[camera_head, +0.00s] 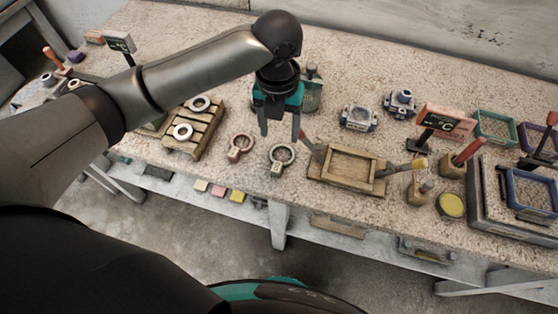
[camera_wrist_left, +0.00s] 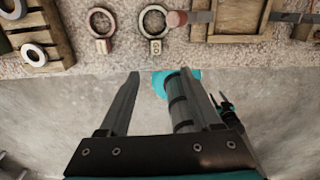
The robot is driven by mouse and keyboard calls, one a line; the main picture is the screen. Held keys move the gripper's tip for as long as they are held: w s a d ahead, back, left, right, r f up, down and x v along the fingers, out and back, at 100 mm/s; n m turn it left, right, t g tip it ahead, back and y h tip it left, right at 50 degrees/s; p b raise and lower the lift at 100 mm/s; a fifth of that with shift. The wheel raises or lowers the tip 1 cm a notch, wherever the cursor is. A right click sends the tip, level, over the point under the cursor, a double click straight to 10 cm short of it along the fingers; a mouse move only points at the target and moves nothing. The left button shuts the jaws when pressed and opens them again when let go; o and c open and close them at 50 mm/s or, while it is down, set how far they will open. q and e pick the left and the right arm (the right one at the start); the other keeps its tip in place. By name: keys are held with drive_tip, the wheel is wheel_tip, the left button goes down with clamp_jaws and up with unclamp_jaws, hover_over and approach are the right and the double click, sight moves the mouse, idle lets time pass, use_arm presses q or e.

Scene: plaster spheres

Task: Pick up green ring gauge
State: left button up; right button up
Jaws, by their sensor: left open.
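The green ring gauge (camera_head: 276,167) lies flat on the speckled worktop near its front edge, with its small handle block toward me. It also shows in the left wrist view (camera_wrist_left: 155,39), near the top middle. My left gripper (camera_head: 280,133) is open and empty, with its fingers pointing down above and just behind the gauge in the head view. In the wrist view the fingertips (camera_wrist_left: 158,76) are apart, with the gauge beyond them and nothing between them.
A pinkish ring gauge (camera_head: 234,154) lies just left of the green one. A wooden tray (camera_head: 347,182) with a red-ended tool at its corner stands close on the right. A wooden pallet (camera_head: 181,150) with pale rings is further left. The worktop's front edge is near.

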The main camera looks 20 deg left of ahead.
use_arm(q)
drive_tip(key=b, duration=0.1)
hover_over(277, 165)
drive_tip(key=f, duration=0.9)
drive_tip(key=shift+s+d, duration=0.15)
drive_tip(key=shift+s, duration=0.05)
drive_tip(key=shift+w+f+b, duration=0.15)
drive_tip(key=shift+f+b, duration=0.4)
drive_tip(key=shift+f, duration=2.45)
clamp_jaws()
